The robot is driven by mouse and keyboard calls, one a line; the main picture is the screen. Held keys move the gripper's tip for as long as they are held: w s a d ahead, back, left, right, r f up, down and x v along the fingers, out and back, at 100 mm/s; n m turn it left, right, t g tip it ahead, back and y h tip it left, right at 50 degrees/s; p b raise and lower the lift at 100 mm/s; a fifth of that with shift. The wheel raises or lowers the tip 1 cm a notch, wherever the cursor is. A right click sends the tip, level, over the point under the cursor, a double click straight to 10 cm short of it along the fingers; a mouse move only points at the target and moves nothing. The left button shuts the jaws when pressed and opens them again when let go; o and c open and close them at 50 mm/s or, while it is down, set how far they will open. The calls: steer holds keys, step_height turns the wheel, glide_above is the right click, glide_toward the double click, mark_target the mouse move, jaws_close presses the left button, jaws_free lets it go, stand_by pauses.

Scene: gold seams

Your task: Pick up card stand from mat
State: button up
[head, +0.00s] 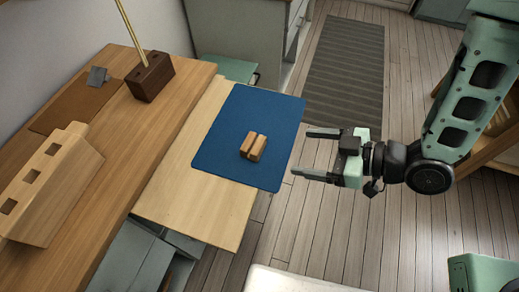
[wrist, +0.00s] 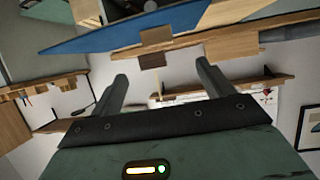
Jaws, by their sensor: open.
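The card stand (head: 253,146) looks like a small light-wood block with a groove along its top. It sits on the blue mat (head: 225,135), toward the mat's right side. My gripper (head: 302,153) is open and empty, to the right of the card stand and apart from it, with its fingers pointing left toward it. In the wrist view, the picture looks upside down; a wooden block that appears to be the card stand (wrist: 155,37) shows against the blue mat (wrist: 100,38), beyond the open fingers (wrist: 162,72).
The mat lies on a pale wooden board (head: 190,205) beside a wooden desk (head: 110,165). On the desk are a dark block with a gold rod (head: 150,77), a wooden piece with square holes (head: 45,190), and a brown mat (head: 75,105). Floor (head: 330,215) lies below my gripper.

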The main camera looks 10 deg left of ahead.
mark_target(256, 144)
steer(key=b+x, duration=0.6)
steer(key=x, duration=0.2)
steer(key=shift+a+f, duration=0.1)
steer(key=shift+a, duration=0.2)
steer(key=shift+x, duration=3.35)
steer(key=shift+w, duration=0.15)
steer(key=shift+c, duration=0.3)
steer(key=c, duration=1)
